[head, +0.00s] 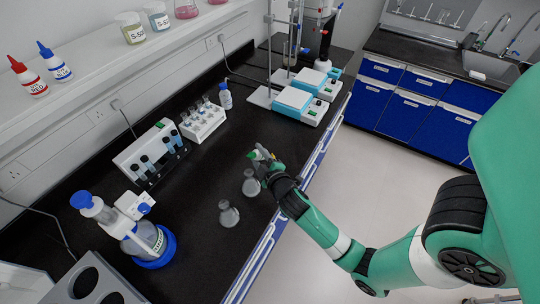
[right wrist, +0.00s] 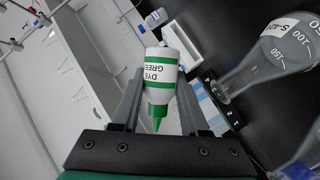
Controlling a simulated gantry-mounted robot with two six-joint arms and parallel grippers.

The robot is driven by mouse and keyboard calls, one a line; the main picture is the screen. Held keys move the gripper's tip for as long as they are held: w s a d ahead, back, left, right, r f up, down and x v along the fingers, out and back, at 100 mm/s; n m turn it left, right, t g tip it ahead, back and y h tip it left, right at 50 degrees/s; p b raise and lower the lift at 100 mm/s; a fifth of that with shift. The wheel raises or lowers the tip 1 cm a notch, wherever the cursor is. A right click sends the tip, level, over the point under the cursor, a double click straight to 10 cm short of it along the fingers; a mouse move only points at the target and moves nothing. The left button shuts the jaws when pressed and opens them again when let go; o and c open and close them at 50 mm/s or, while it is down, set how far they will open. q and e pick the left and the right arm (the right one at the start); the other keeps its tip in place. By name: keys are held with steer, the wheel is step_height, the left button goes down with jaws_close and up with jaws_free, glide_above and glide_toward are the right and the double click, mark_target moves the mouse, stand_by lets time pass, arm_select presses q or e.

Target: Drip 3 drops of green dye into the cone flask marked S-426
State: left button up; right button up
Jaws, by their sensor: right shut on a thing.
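My right gripper (head: 263,158) is shut on the green dye bottle (right wrist: 160,70), a white bottle with green bands and a green pointed nozzle. In the right wrist view, my right gripper (right wrist: 158,92) has a finger on each side of it, and its nozzle points toward the palm. In the head view, the bottle is mostly hidden by the gripper. Two clear cone flasks stand on the black bench: one (head: 250,185) just below the gripper, another (head: 229,214) nearer. A flask (right wrist: 275,55) in the right wrist view has a partly visible label starting S-4. My left gripper is out of view.
A tube rack (head: 203,122), a white device with dark vials (head: 150,150) and a blue-based flask apparatus (head: 148,242) stand left of the flasks. Hot plates (head: 293,101) stand farther back. Red-capped (head: 28,77) and blue-capped (head: 55,64) dye bottles are on the shelf.

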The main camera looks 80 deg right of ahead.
mark_target(260, 159)
steer(key=shift+f+b, duration=0.4)
steer(key=shift+b, duration=0.15)
steer(key=n+b, duration=0.1)
steer(key=b, duration=0.1)
steer(key=f+n+h+b, duration=0.1)
steer(key=f+n+b, duration=0.1)
steer(key=b, duration=0.1)
steer(key=shift+s+d+f+n+h+b, duration=0.1)
steer(key=shift+s+d+n+h+b, duration=0.2)
steer(key=shift+h, duration=0.1)
steer(key=shift+d+f+n+h+b, duration=0.15)
steer(key=shift+n+h+b, duration=0.15)
steer(key=shift+n+b, duration=0.25)
steer(key=shift+n, duration=0.25)
